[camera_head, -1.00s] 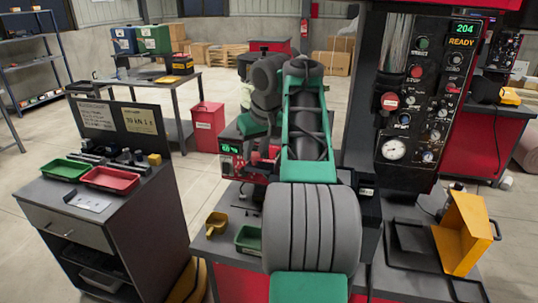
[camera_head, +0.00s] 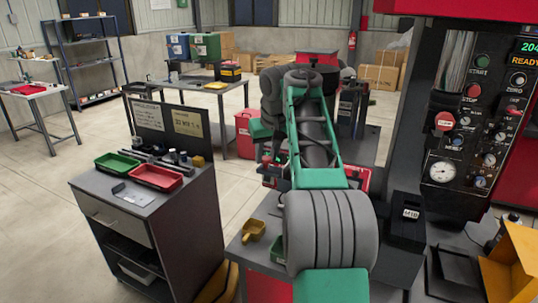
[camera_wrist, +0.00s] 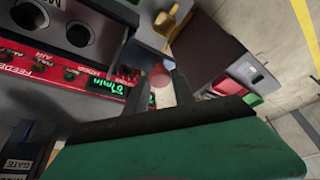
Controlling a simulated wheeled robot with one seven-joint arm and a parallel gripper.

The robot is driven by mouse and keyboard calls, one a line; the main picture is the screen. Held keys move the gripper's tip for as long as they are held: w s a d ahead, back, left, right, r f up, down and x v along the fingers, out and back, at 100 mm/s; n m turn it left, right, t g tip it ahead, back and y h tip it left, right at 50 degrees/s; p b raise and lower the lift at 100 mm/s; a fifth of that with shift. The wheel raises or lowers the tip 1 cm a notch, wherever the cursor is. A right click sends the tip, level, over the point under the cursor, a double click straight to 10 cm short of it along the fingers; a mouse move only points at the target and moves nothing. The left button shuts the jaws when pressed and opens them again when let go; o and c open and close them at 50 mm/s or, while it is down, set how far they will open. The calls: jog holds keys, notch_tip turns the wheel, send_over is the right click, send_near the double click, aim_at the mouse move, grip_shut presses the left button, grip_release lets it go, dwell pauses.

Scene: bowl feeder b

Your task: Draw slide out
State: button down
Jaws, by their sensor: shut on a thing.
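In the wrist view, my gripper (camera_wrist: 162,88) has its two dark fingers on either side of a pale red, round-ended knob (camera_wrist: 160,76) and is shut on it. The knob is small and blurred, and what it joins is partly hidden by the fingers. I cannot tell how far any slide is out. The red feeder panel (camera_wrist: 60,72), with a green display, lies left of the fingers. A label reading GATE (camera_wrist: 14,163) is at the lower left. In the head view my own arm hides the gripper and most of the feeder.
A dark cabinet (camera_head: 150,215) with a green tray (camera_head: 117,162) and a red tray (camera_head: 157,176) stands left. A yellow scoop (camera_head: 254,230) lies near the bench's left edge. A control column (camera_head: 465,120) stands close on the right. Open floor lies behind the cabinet.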

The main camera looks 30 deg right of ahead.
jog(key=c, duration=1.3)
grip_release()
jog(key=shift+w+a, duration=0.25)
jog(key=shift+w, duration=0.05)
jog(key=shift+o, duration=1.1)
jog(key=shift+d, duration=0.1)
jog(key=shift+s, duration=0.1)
jog(key=p+v, duration=0.4)
jog(key=v, duration=0.3)
jog(key=shift+r, duration=0.35)
jog(key=shift+s, duration=0.15)
